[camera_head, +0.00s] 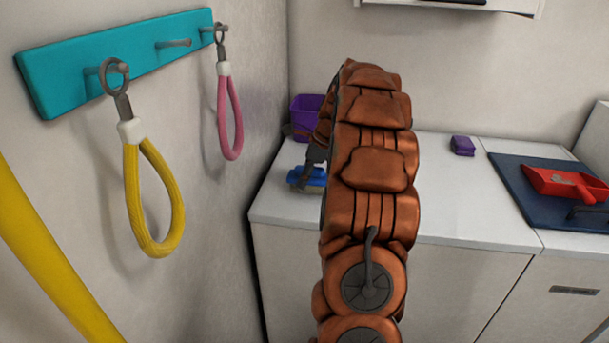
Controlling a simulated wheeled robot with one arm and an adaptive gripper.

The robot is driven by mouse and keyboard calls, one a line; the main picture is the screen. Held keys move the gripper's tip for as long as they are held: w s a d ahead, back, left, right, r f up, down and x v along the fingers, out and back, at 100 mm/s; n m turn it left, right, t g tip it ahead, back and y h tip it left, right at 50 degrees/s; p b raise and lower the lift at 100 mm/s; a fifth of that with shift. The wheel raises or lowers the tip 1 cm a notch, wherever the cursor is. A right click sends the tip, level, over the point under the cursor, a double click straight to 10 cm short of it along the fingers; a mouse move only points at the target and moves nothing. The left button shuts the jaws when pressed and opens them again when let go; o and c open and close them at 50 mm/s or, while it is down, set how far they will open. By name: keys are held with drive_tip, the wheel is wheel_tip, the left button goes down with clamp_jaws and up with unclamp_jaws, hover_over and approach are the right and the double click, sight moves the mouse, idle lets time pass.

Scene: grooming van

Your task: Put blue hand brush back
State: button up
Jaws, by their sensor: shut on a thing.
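The blue hand brush (308,178) has a blue body with pale bristles below. It is at the left end of the white counter, low over or touching its top; I cannot tell which. My gripper (312,163) is above the brush and shut on it, reaching down from behind my copper-coloured arm. The arm hides most of the gripper and the right end of the brush.
A purple bin (305,112) stands behind the brush on the white counter (450,205). A small purple block (463,146) and a red dustpan (562,183) on a dark blue mat (515,178) are right. Yellow (174,200) and pink (224,120) loops hang from a teal rack (60,75).

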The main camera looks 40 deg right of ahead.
drive_tip(key=o, duration=1.1)
drive_tip(key=shift+f, duration=0.15)
drive_tip(key=b+v, duration=0.1)
drive_tip(key=v, duration=1.1)
